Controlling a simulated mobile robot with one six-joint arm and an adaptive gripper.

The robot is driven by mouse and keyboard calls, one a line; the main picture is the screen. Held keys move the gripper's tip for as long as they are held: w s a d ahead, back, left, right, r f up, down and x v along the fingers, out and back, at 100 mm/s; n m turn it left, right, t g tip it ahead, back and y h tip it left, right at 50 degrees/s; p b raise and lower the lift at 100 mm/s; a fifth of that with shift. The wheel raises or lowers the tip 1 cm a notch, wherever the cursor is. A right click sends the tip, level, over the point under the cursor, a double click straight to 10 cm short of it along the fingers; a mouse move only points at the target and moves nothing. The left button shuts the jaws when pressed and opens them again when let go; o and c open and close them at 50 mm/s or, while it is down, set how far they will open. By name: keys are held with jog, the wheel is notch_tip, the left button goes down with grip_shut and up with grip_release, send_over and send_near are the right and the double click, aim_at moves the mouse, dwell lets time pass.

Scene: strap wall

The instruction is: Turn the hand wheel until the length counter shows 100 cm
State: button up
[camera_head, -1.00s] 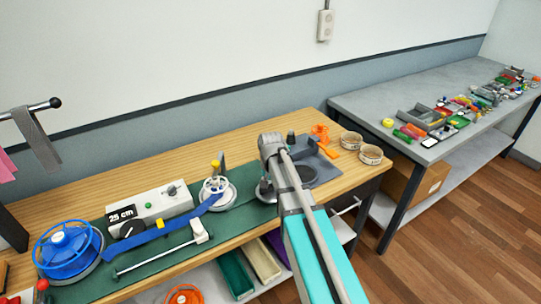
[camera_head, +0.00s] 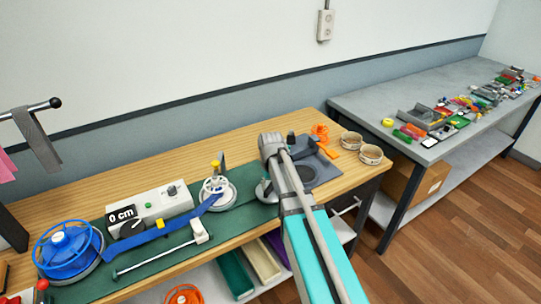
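The length counter (camera_head: 122,214) is a small black display in front of a white box, and it reads 0 cm. A white wheel with an upright yellow knob (camera_head: 215,166), which looks like the hand wheel (camera_head: 217,193), stands on the green mat to the right of the counter. A blue strap (camera_head: 160,231) runs from the blue spool (camera_head: 68,247) at the left past the counter to this wheel. My arm reaches in from the bottom to the right of the wheel, apart from it. The fingers of my gripper are hidden, so I cannot see whether they hold anything.
The white box (camera_head: 168,203) has a knob and a green button. A rod with a white block (camera_head: 200,231) lies in front of the strap. A grey tray (camera_head: 322,168), an orange part (camera_head: 320,132) and two round tins (camera_head: 371,154) are at the right. Bins fill the lower shelf.

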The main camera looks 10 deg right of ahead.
aim_at(270, 184)
jog(key=shift+n, duration=1.1)
notch_tip(270, 184, up, 14)
jog(key=p, duration=1.3)
jog(key=shift+p, duration=0.35)
jog(key=shift+w+f, duration=0.1)
jog(key=shift+w, duration=0.05)
